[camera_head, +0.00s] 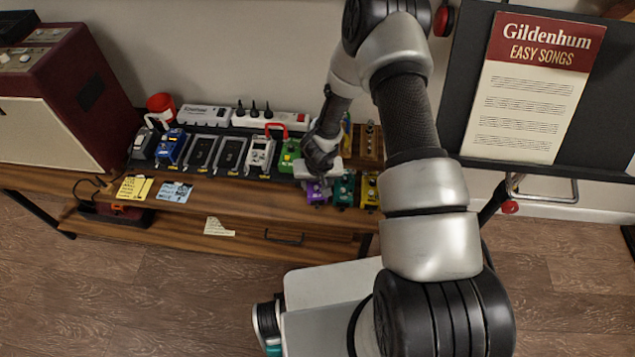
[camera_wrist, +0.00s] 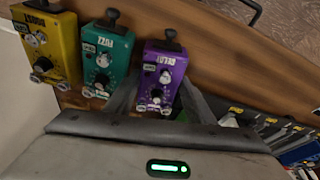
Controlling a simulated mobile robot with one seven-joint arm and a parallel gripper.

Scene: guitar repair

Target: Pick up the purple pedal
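The purple pedal (camera_head: 317,193) sits near the front edge of the wooden bench, left of a teal pedal (camera_head: 344,190) and a yellow pedal (camera_head: 370,190). In the wrist view the purple pedal (camera_wrist: 164,75) is upright, with a dark plug at its top and knobs on its face. My gripper (camera_wrist: 160,92) is open, with one finger on either side of the pedal's lower part. I cannot tell whether the fingers touch it. In the head view my gripper (camera_head: 319,178) hangs just over the purple pedal and hides part of it.
The teal pedal (camera_wrist: 106,62) stands close beside the purple one, with the yellow pedal (camera_wrist: 48,45) beyond. A green pedal (camera_head: 289,155), a white pedal (camera_head: 260,152) and a blue pedal (camera_head: 171,147) stand behind to the left. The bench front (camera_head: 240,192) left of the gripper is largely bare.

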